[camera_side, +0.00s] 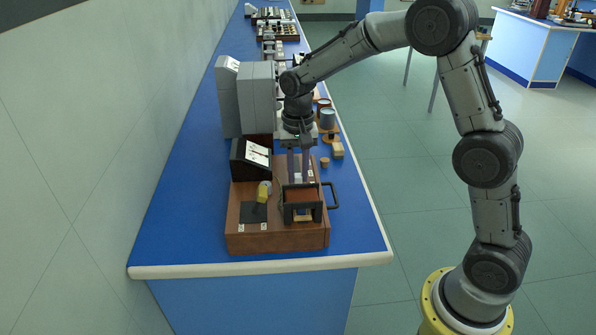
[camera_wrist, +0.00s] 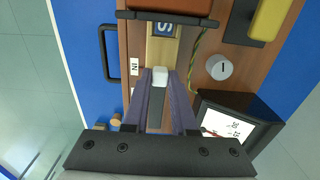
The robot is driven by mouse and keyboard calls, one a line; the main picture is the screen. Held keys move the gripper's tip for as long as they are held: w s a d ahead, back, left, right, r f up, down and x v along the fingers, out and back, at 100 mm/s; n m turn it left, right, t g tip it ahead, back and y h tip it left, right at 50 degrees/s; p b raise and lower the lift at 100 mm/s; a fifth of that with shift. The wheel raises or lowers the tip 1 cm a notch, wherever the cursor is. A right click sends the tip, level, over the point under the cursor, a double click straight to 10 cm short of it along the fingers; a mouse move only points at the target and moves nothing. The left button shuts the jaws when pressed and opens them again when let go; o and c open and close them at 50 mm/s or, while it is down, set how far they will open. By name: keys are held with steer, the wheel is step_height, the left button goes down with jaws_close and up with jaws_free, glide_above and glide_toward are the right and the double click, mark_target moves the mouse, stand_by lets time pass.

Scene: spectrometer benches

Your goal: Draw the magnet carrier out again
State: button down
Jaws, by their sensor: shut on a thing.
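The magnet carrier (camera_wrist: 161,50) is a pale wooden slide with a blue plate marked S near its far end. It lies in line with a brown housing (camera_wrist: 170,14), and its far end is hidden at or under it. A white knob (camera_wrist: 160,77) stands at its near end. My gripper (camera_wrist: 160,84) is shut on this knob, pointing down with one finger on each side. In the side view, my gripper (camera_side: 298,177) is over the wooden base (camera_side: 262,242), just behind the dark-framed housing (camera_side: 302,196).
A black handle (camera_wrist: 107,52) projects from the base's side, near an IN label (camera_wrist: 134,67). A meter (camera_side: 251,158), a yellow part (camera_side: 263,192) and a grey dial (camera_wrist: 219,67) are close by. Tall grey cabinets (camera_side: 256,98) stand behind. The blue bench front is clear.

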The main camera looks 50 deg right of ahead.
steer(key=w+d, duration=0.7)
steer(key=shift+w+r, duration=0.1)
steer(key=shift+r, duration=0.05)
steer(key=c, duration=0.7)
jaws_free()
step_height(320, 180, up, 14)
steer(key=shift+f, duration=0.2)
